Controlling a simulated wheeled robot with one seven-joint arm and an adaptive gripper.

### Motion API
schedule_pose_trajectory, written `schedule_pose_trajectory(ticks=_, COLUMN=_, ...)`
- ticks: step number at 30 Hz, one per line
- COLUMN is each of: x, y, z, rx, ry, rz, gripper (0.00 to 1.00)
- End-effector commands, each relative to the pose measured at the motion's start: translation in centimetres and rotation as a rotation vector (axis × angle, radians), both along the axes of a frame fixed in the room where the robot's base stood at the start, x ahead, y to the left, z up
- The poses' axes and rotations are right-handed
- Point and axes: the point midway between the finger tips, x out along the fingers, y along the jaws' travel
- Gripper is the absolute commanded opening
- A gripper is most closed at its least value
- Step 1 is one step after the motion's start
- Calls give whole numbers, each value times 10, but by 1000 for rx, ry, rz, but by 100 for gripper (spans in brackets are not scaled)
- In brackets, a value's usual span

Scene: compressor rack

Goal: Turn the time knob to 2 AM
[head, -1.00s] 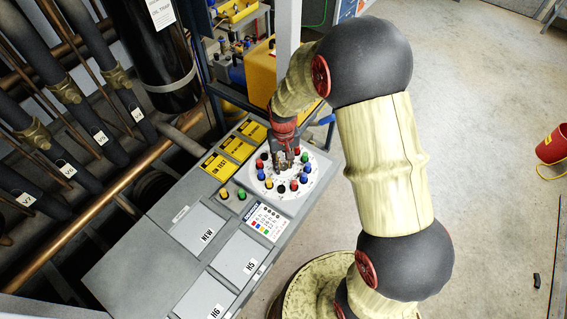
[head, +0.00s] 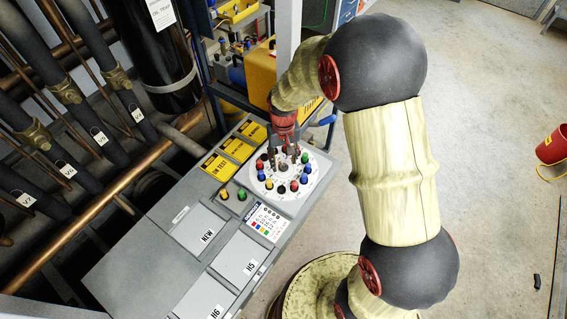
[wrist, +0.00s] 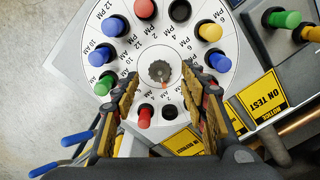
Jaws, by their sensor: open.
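The time knob (wrist: 159,71) is a small dark grey knob at the centre of a round white dial (wrist: 163,43). A small orange-red mark shows on its lower side in the wrist view, facing the black and red pegs. The small labels on that side are too unclear to tell the exact hour. My gripper (wrist: 160,78) is open, with one finger on each side of the knob and gaps to both. In the head view, my gripper (head: 284,155) is above the dial, and the knob (head: 284,168) shows just below it.
Several coloured pegs ring the dial, including a blue peg (wrist: 112,26) and a yellow peg (wrist: 210,31). A green button (head: 242,195) and yellow notice plates (head: 217,166) are on the grey panel (head: 150,240). A yellow machine (head: 262,72) stands behind it.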

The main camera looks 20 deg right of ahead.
Motion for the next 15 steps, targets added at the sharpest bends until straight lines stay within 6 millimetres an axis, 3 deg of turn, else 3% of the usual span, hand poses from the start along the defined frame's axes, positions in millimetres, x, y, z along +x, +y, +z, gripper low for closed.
schedule_pose_trajectory(ticks=9, x=1, y=0, z=65, rx=0, ry=-4, rz=0, gripper=44)
schedule_pose_trajectory(ticks=15, x=1, y=0, z=88, rx=0, ry=-2, rz=0, gripper=44)
